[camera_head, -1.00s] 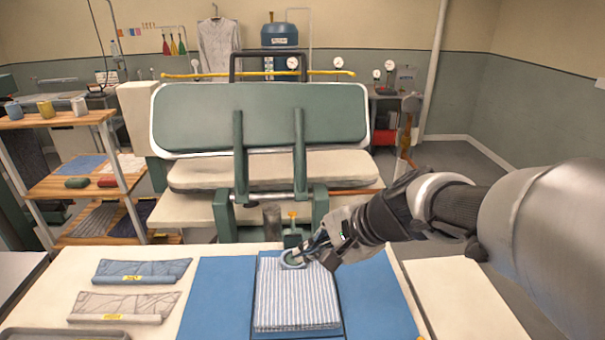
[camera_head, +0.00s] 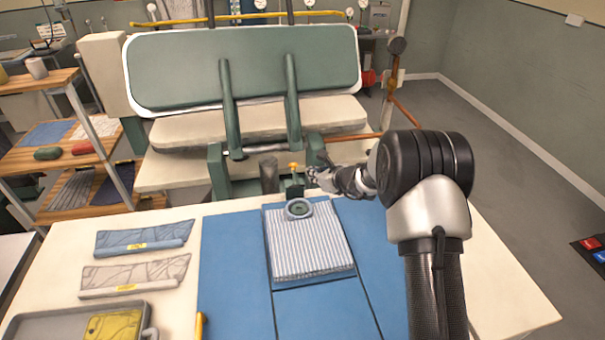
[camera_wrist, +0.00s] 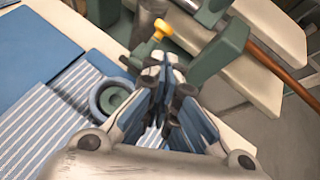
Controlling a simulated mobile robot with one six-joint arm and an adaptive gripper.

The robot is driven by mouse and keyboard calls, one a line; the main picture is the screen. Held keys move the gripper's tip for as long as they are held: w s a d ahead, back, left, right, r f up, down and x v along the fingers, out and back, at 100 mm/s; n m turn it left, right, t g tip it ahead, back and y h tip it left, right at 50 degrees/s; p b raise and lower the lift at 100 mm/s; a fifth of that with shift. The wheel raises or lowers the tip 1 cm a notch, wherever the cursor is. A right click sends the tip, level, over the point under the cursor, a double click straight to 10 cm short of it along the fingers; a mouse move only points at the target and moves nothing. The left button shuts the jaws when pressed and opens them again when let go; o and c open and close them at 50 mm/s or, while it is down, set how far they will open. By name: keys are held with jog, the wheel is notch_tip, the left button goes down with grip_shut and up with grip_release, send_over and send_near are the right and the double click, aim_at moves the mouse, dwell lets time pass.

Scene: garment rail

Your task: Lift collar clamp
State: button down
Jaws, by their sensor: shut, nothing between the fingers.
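The folded blue-and-white striped shirt (camera_head: 308,245) lies on the blue mat, with a round grey-green collar ring (camera_head: 298,208) at its far end. Just behind the ring stands a small dark green clamp (camera_head: 294,190) with an orange knob (camera_head: 293,166). My gripper (camera_head: 314,174) is just right of the clamp. In the wrist view, the fingers of my gripper (camera_wrist: 163,68) are together with nothing held. The orange knob (camera_wrist: 158,30) appears beyond the fingertips and the ring (camera_wrist: 112,98) to their left. Contact with the clamp cannot be told; the fingers hide part of it.
The green press (camera_head: 240,68) with its pale padded bed stands behind the table. Folded blue (camera_head: 145,238) and grey (camera_head: 135,274) pieces lie at left, near a grey tray (camera_head: 40,322). The blue mat (camera_head: 230,265) has clear room around the shirt.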

aim_at(294, 176)
jog(key=x, duration=0.7)
jog(key=shift+w+a+f, duration=0.15)
jog(key=shift+f, duration=0.1)
jog(key=shift+w+a+r+b, duration=0.25)
jog(key=shift+w+r+b, duration=0.15)
jog(key=shift+w+b, duration=0.1)
